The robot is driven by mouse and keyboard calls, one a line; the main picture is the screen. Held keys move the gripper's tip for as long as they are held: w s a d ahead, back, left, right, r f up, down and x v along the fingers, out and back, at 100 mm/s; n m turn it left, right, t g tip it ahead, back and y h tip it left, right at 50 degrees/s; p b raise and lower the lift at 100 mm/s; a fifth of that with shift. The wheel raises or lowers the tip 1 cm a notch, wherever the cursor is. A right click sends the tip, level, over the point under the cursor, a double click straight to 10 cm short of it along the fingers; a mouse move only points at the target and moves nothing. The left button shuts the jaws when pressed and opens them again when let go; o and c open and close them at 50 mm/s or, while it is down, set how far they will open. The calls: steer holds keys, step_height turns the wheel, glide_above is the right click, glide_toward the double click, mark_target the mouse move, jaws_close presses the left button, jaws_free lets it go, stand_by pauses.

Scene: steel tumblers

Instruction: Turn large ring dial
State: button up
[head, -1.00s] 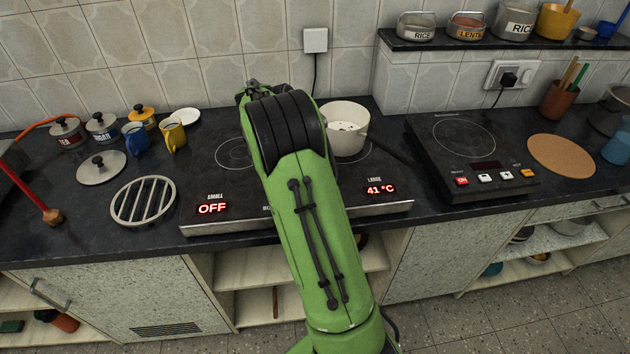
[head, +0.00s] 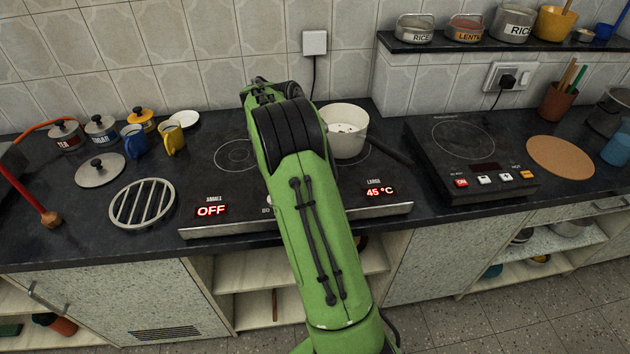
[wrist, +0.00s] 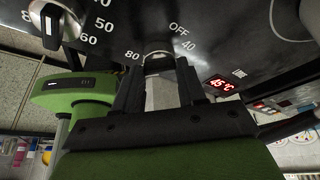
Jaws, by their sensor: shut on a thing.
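The large ring's dial (wrist: 158,60) shows in the wrist view between the fingertips of my gripper (wrist: 160,72), with OFF, 40 and 80 printed around it. The fingers are shut on it and cover much of it, so its pointer cannot be read. The red large-ring display (head: 380,192) reads 45 °C and also shows in the wrist view (wrist: 221,84). In the head view my green arm hides the dial and the gripper. The small-ring display (head: 211,211) reads OFF. Another dial (wrist: 55,22) stands at the wrist view's upper left.
A white pan (head: 345,128) stands on the back right of the hob, its dark handle pointing right. A second hob (head: 470,150) is to the right. A round slatted trivet (head: 142,203) lies left of the hob, with mugs and canisters behind it.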

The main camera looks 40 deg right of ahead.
steer(key=o, duration=1.1)
steer(key=shift+c, duration=0.2)
steer(key=p+v, duration=1)
steer(key=v, duration=0.5)
steer(key=shift+r+p, duration=0.3)
steer(key=shift+r, duration=0.1)
